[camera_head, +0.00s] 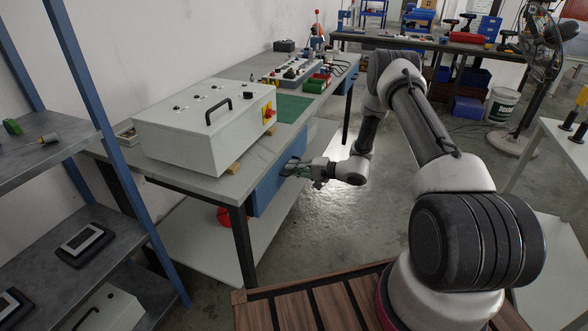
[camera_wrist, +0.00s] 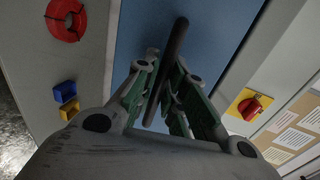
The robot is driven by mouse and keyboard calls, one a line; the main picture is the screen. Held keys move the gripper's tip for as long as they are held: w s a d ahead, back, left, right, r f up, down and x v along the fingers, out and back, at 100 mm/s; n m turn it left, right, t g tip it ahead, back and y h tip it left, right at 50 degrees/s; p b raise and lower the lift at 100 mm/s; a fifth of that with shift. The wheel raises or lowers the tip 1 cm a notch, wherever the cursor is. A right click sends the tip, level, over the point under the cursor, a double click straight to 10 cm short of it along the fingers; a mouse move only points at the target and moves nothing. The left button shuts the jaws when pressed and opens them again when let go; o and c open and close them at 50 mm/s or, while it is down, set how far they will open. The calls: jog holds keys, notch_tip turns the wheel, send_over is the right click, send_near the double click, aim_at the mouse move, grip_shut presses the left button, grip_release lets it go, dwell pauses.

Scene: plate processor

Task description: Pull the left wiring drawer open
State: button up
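The blue drawer (camera_head: 267,187) sits under the near end of the grey workbench. Its blue front also fills the middle of the wrist view (camera_wrist: 210,30). A dark bar handle (camera_wrist: 178,38) crosses that front. My gripper (camera_head: 318,172) is at the drawer front. In the wrist view, the fingers of my gripper (camera_wrist: 166,72) lie on either side of the handle. The gap between fingers and handle is small, and I cannot tell whether they touch it. The drawer looks flush with its housing. The handle is hidden by my gripper in the head view.
A white control box (camera_head: 195,135) with a black handle stands on the workbench (camera_head: 262,150) above the drawer. A lower shelf (camera_head: 185,240) carries a red round object (camera_head: 224,216). A blue-posted shelf rack (camera_head: 80,105) stands at left. Open floor (camera_head: 325,215) lies right of the drawer.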

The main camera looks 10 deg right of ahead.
grip_shut()
jog(key=f+v, duration=0.3)
jog(key=v, duration=1.3)
jog(key=d+f+v, duration=0.1)
jog(key=f+v, duration=0.3)
jog(key=v, duration=1.3)
jog(key=shift+s+d, duration=0.35)
jog(key=shift+s, duration=0.25)
jog(key=shift+o, duration=1.8)
grip_release()
jog(key=v, duration=1.2)
